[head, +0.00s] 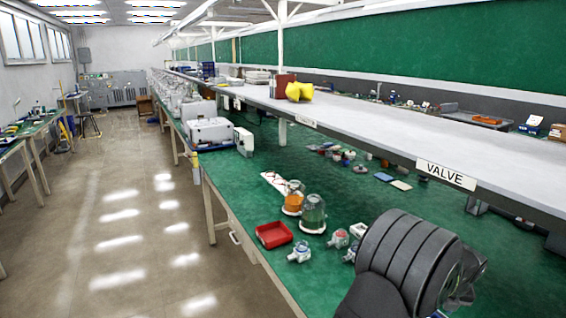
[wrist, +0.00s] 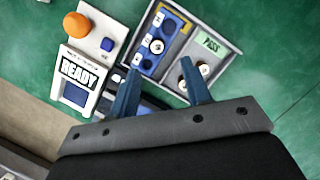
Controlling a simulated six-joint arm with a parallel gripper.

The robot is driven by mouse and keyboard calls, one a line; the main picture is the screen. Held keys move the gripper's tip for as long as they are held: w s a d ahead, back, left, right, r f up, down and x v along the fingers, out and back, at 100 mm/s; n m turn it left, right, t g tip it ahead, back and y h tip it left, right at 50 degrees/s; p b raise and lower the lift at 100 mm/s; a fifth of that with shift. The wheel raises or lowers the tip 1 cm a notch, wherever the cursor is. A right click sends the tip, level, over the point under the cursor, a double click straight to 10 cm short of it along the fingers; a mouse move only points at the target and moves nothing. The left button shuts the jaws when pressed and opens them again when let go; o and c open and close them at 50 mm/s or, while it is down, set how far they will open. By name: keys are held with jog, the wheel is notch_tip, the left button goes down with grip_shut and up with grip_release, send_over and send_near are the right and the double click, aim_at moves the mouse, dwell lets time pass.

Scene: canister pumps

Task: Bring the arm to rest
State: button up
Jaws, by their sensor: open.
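My gripper (wrist: 160,68) shows in the wrist view with its two blue fingers spread apart and nothing between them. It hangs over the near edge of a grey divided tray (wrist: 188,42); I cannot tell how high. In the tray's left compartment lies a blue block (wrist: 158,45) with round white-and-black pieces. The right compartment has a green PASS label (wrist: 210,43) and round pieces (wrist: 204,70), partly hidden by the right finger. In the head view my dark arm fills the lower right, and my gripper's fingers cannot be made out there.
A white READY box (wrist: 78,78) with an orange knob stands left of the tray. In the head view, a red tray (head: 273,235), an orange-filled jar (head: 293,198), a green-filled jar (head: 313,213) and small pumps (head: 300,252) stand on the green bench. A shelf (head: 380,128) overhangs it.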

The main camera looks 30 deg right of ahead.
jog(key=x, duration=0.8)
jog(key=v, duration=1.7)
jog(key=x, duration=1.7)
jog(key=shift+f, duration=0.2)
notch_tip(320, 180, up, 9)
jog(key=shift+d+f, duration=0.1)
jog(key=shift+f, duration=0.05)
jog(key=shift+w+a+f, duration=0.1)
jog(key=shift+w+a, duration=0.1)
jog(key=shift+w, duration=0.6)
jog(key=shift+w+a+f, duration=0.1)
jog(key=shift+w+a, duration=0.1)
jog(key=shift+w, duration=0.55)
